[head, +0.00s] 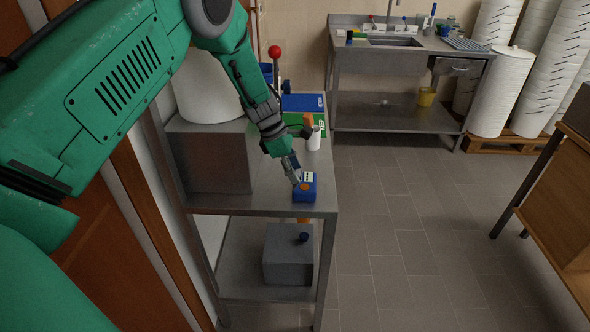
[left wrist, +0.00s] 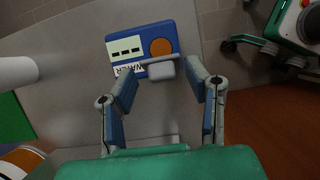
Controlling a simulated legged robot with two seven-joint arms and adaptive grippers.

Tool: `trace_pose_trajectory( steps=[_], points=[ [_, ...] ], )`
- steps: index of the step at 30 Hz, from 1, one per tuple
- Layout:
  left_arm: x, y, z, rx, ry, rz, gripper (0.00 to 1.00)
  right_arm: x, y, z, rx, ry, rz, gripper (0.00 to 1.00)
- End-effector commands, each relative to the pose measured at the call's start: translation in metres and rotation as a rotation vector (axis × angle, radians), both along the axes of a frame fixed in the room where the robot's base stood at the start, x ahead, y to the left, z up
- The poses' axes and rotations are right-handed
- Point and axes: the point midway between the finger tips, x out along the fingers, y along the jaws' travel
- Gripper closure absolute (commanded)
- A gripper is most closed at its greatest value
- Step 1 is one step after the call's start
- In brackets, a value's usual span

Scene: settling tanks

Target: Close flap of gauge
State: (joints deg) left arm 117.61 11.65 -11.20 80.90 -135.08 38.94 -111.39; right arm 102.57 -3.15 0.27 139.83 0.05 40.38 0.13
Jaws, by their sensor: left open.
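The gauge is a small blue box (head: 308,194) near the front edge of the steel side table. In the left wrist view the gauge (left wrist: 100,52) shows a pale display with dark marks, an orange round spot and a white WATER label. A small grey piece (left wrist: 162,70) stands out over its lower edge, partly covering the label; it looks like the flap, but its angle is hard to judge. My left gripper (head: 294,174) is at the gauge in the head view. In the left wrist view its open fingers (left wrist: 166,80) are either side of the grey piece; contact is unclear.
On the side table (head: 260,198) stand a grey box (head: 208,158) with a large white cylinder, a white cup-like object (head: 314,140) and a green board. A red-knobbed lever (head: 274,52) rises behind. A sink bench (head: 400,55) stands farther back. Open tiled floor lies right.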

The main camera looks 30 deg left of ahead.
Motion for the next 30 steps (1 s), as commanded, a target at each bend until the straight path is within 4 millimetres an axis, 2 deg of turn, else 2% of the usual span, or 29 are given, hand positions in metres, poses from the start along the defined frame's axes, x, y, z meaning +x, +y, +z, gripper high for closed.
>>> trace_pose_trajectory(
  steps=[8, 11, 12, 23, 30],
  points=[
    [0.000, -0.001, -0.002, 0.000, 0.000, 0.000, 0.57, 0.000, 0.000, 0.000, 0.000, 0.001, 0.000, 0.64],
    [0.000, 0.000, -0.002, 0.000, 0.000, 0.000, 0.89, -0.001, 0.000, 0.000, 0.000, 0.001, 0.000, 0.64],
    [0.000, 0.000, -0.002, 0.000, 0.000, 0.000, 0.94, 0.000, 0.000, 0.000, 0.000, 0.001, 0.000, 0.64],
    [0.002, -0.003, -0.002, 0.038, 0.020, -0.004, 0.94, -0.001, 0.000, 0.003, 0.000, 0.001, -0.001, 0.64],
    [0.006, -0.011, -0.002, 0.161, 0.089, -0.009, 0.94, 0.000, 0.000, 0.011, 0.000, 0.001, 0.000, 0.64]
  ],
)
